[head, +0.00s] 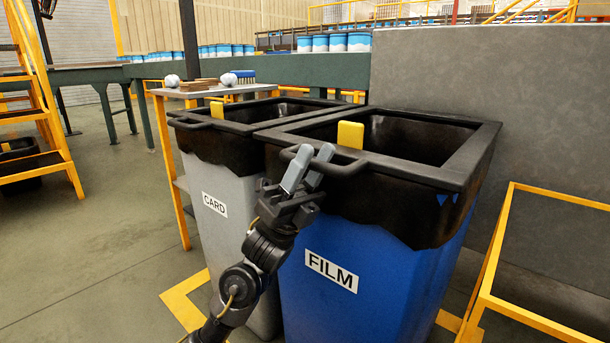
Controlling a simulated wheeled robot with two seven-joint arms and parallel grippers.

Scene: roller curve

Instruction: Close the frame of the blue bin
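The blue bin (345,290) with the FILM label stands right of centre, lined with a black bag (400,212). Its black frame (465,160) lies around the top over the bag; I cannot tell whether it sits fully down. A yellow tab (350,134) stands at its left front, near a black bar handle (347,170). My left gripper (314,152) is at this handle, fingers pointing up, with a small gap between the tips. The fingers overlap the handle in view; I see no clear grip on it. My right gripper is out of view.
A grey bin (222,240) labelled CARD stands close against the blue bin's left. A grey wall (480,90) rises behind, and a yellow rail frame (490,270) stands at right. A small table (215,91) is behind the bins. Open floor (100,255) lies left.

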